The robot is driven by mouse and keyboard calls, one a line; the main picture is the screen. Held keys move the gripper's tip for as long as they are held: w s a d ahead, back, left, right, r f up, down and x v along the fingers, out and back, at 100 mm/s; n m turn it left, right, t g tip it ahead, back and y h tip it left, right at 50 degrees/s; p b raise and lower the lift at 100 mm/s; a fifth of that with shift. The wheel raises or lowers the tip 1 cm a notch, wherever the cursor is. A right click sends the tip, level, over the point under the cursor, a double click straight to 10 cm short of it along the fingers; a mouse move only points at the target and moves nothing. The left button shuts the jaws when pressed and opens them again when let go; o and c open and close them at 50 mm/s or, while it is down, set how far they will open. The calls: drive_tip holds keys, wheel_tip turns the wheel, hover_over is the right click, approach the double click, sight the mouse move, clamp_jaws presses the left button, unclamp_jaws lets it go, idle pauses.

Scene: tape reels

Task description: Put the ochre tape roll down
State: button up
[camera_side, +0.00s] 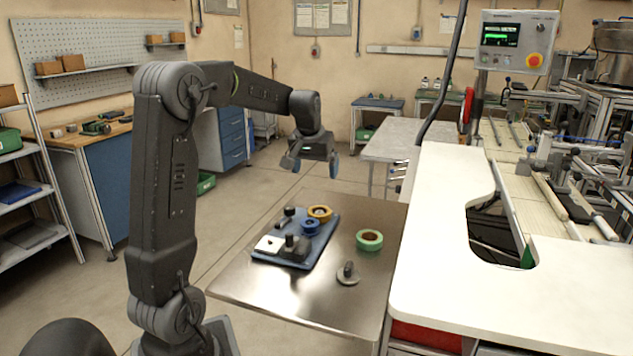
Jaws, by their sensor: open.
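The ochre tape roll (320,213) lies at the far end of a blue tray (327,243) on the metal table (285,293). It appears to sit around or on a holder there; I cannot tell which. My gripper (314,167) is open and empty. It hangs in the air above and behind the ochre roll, clear of it.
A blue roll (310,227) sits on the tray beside dark knobs and a white block (270,243). A green tape roll (369,240) and a grey disc with an upright knob (348,275) stand on the table to the right. The table's front is clear.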

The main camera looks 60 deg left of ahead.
drive_tip(key=s+d+r+m+t, duration=0.1)
drive_tip(key=s+d+r+m, duration=0.1)
drive_tip(key=d, duration=0.6)
drive_tip(key=s+d+r+m+t, duration=0.1)
drive_tip(key=d+r+m, duration=0.1)
drive_tip(key=d, duration=0.6)
drive_tip(key=s+d+f+m+h, duration=0.1)
drive_tip(key=s+d+f+m, duration=0.1)
drive_tip(key=s+d, duration=0.4)
drive_tip(key=s+d+f+m+t+h, duration=0.1)
drive_tip(key=s+d+f+m, duration=0.1)
drive_tip(key=s+d, duration=0.5)
drive_tip(key=shift+s+d+m, duration=0.2)
drive_tip(key=shift+d+m, duration=0.3)
drive_tip(key=shift+d, duration=0.5)
